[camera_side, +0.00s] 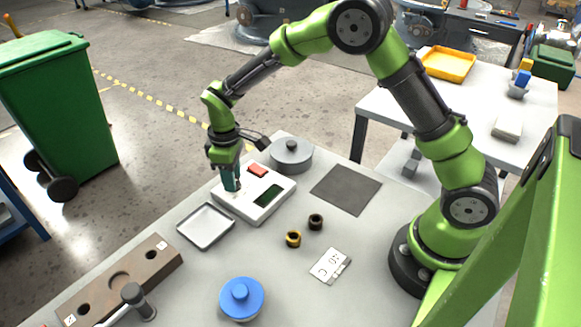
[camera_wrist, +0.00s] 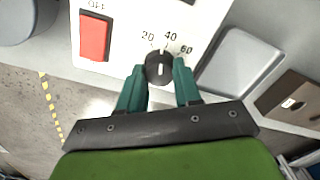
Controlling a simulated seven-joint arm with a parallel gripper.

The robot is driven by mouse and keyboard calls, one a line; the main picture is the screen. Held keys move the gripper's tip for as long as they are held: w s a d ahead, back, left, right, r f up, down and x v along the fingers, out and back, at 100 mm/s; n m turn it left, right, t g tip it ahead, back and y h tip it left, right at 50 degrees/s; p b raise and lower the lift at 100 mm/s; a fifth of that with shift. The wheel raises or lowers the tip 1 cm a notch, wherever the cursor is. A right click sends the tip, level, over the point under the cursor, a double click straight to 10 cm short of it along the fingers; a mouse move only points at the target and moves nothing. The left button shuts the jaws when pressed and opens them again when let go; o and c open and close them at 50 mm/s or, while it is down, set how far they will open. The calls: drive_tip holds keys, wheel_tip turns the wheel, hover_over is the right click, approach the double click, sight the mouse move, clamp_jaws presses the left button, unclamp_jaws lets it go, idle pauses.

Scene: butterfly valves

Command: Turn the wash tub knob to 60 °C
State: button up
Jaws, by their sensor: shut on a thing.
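The white control box (camera_side: 254,197) stands on the grey table in the side view, with a red switch and a dark green display. In the wrist view, the box panel (camera_wrist: 142,17) shows the printed numbers 20, 40 and 60 around a black knob (camera_wrist: 159,66). The knob carries a short white mark; I cannot tell exactly which number it points to. My gripper (camera_wrist: 159,75) is shut on the knob, with one teal finger on each side. In the side view my gripper (camera_side: 230,180) is at the box's left part and hides the knob.
A grey lidded round pot (camera_side: 291,154) stands right behind the box. A shallow tray (camera_side: 206,226), a brown block with holes (camera_side: 120,280), a blue round piece (camera_side: 241,298), two small rings (camera_side: 304,230) and a white card (camera_side: 330,265) lie around. A dark mat (camera_side: 346,190) is bare.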

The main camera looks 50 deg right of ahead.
drive_tip(key=m, duration=0.5)
drive_tip(key=shift+m, duration=0.3)
drive_tip(key=m, duration=0.5)
idle(0.4)
drive_tip(key=o, duration=1)
drive_tip(key=shift+o, duration=0.2)
drive_tip(key=shift+r, duration=0.1)
wheel_tip(320, 180, up, 17)
